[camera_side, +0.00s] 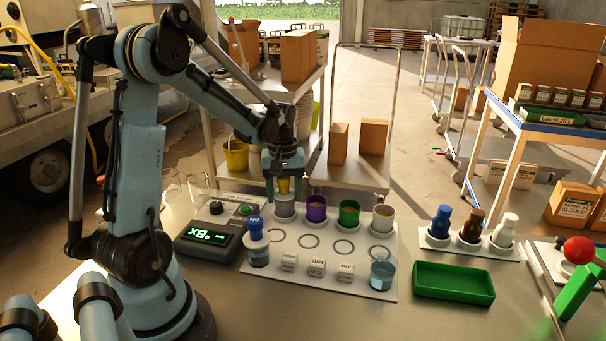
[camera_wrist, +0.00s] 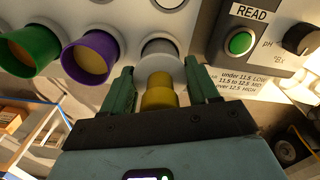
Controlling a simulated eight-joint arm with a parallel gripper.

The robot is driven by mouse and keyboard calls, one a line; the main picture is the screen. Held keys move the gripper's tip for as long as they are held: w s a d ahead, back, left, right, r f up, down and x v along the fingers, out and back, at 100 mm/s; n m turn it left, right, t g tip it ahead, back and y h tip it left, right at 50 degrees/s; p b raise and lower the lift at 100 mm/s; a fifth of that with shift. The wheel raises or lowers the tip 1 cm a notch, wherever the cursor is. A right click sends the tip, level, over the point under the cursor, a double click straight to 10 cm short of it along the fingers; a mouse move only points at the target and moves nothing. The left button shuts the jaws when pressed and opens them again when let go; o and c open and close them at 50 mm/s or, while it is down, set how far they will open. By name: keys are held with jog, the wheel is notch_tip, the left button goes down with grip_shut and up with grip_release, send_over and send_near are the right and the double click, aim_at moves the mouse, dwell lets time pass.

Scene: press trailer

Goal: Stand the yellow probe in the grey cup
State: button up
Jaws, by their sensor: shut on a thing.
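The yellow probe (camera_side: 284,187) is between the fingers of my gripper (camera_side: 284,193), held roughly upright; it also shows in the wrist view (camera_wrist: 158,94). My gripper is shut on it. The grey cup (camera_side: 284,208) is directly below the probe, at the left end of the cup row on the white board; it also shows in the wrist view (camera_wrist: 160,47), just beyond the probe's end. The probe's lower tip is hidden, so I cannot tell whether it is inside the cup or just above it.
Purple (camera_side: 316,208), green (camera_side: 348,212) and pale (camera_side: 382,218) cups stand to the right in the row. The meter (camera_side: 207,239) is to the left. A blue-capped bottle (camera_side: 257,243) and a beaker (camera_side: 382,273) stand on the board. A green tray (camera_side: 453,283) is to the right.

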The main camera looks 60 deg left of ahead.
jog(key=shift+f, duration=0.15)
jog(key=o, duration=0.8)
jog(key=shift+r, duration=5.45)
jog(key=shift+r, duration=4.55)
